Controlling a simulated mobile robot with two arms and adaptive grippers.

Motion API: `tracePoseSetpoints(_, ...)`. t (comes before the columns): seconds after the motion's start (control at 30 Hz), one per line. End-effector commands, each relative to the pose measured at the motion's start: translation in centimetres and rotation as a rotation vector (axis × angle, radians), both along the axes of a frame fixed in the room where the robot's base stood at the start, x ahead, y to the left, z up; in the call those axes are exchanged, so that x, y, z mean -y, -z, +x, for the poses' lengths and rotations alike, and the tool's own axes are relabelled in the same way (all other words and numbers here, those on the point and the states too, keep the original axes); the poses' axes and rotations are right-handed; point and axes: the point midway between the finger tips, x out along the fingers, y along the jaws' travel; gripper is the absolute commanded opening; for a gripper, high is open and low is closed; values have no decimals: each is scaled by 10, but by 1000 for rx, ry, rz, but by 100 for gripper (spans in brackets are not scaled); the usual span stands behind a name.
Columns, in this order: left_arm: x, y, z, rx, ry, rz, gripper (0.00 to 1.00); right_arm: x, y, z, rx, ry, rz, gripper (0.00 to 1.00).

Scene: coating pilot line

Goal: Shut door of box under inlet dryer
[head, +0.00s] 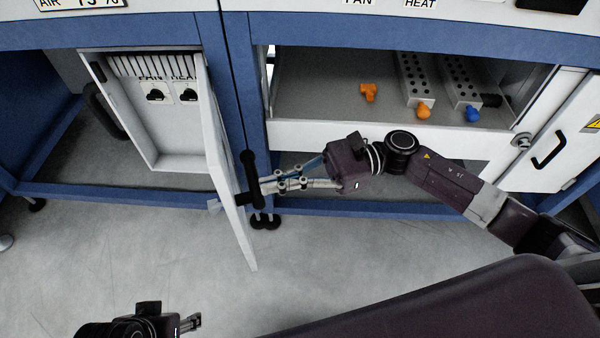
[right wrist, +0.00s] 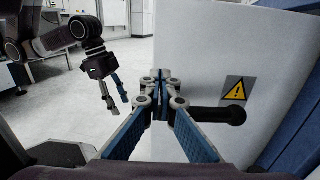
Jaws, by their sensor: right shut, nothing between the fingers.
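The white box (head: 172,159) hangs under the left dryer frame, with FAN and HEAT knobs inside. Its door (head: 228,180) stands open, swung out toward me. The door's outer face (right wrist: 190,50) fills much of the right wrist view, with a yellow warning label (right wrist: 236,91) and a black bar handle (right wrist: 224,115). My right gripper (head: 264,188) is shut and empty, with its fingertips at the door's outer side by the handle. In the right wrist view its fingers hide part of the handle; contact is unclear. My left gripper (right wrist: 115,101) is open and empty, away from the door.
A shelf (head: 330,85) right of the box holds orange and blue fittings (head: 369,92) and perforated blocks. Another white door (head: 557,125) with a black handle is at the far right. Blue frame posts (head: 240,70) stand between the bays. The floor (head: 110,250) in front is clear.

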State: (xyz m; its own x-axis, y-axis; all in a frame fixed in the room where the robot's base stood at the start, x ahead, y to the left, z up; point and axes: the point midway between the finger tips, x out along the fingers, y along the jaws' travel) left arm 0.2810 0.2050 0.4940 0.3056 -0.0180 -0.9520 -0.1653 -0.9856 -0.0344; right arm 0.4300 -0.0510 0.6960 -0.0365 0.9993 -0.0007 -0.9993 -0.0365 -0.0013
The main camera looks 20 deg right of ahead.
Motion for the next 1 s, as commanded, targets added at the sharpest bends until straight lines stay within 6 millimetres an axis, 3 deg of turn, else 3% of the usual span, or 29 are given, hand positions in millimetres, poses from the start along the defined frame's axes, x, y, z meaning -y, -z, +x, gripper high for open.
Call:
tracePoseSetpoints(0.1,0,-2,0,0,0,0,49,-23,-2,-1,1,-2,3,0)
tracePoseSetpoints(0.3,0,-3,0,0,0,0,49,-45,-1,-2,-1,0,2,0)
tracePoseSetpoints(0.83,0,-3,0,1,0,0,49,-52,0,-2,-1,0,1,0)
tracePoseSetpoints(1.0,0,-3,0,0,0,0,49,-65,-1,-4,-2,-11,4,0)
